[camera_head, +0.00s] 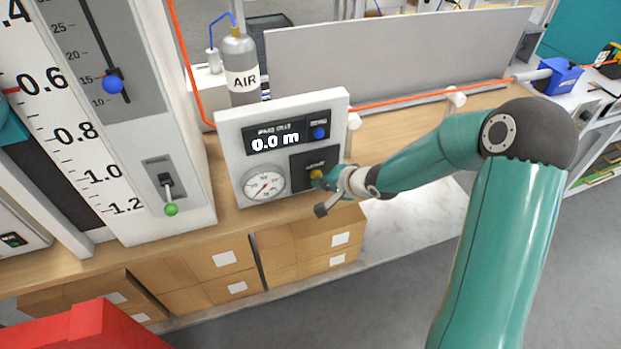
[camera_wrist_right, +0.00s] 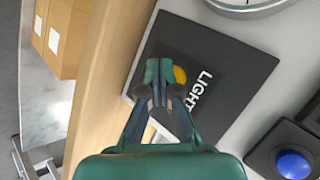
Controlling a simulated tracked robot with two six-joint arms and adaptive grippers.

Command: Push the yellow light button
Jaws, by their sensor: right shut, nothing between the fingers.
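The yellow light button (camera_head: 317,174) sits on a black plate on the front of a white panel box (camera_head: 232,135). In the right wrist view the yellow button (camera_wrist_right: 180,75) shows beside the word LIGHT on the black plate (camera_wrist_right: 230,75), partly hidden by my fingers. My right gripper (camera_head: 320,184) is shut and empty, with its fingertips at the button. In the wrist view the fingertips (camera_wrist_right: 160,78) overlap the button's edge; I cannot tell whether they touch it. My left gripper is not in view.
The panel also has a blue button (camera_head: 319,133), a display reading 0.0 m and a round gauge (camera_head: 264,187). A grey AIR bottle (camera_head: 241,65) stands behind it. A tall scale with a green-tipped lever (camera_head: 171,209) is at left. Cardboard boxes (camera_head: 222,260) sit below the bench.

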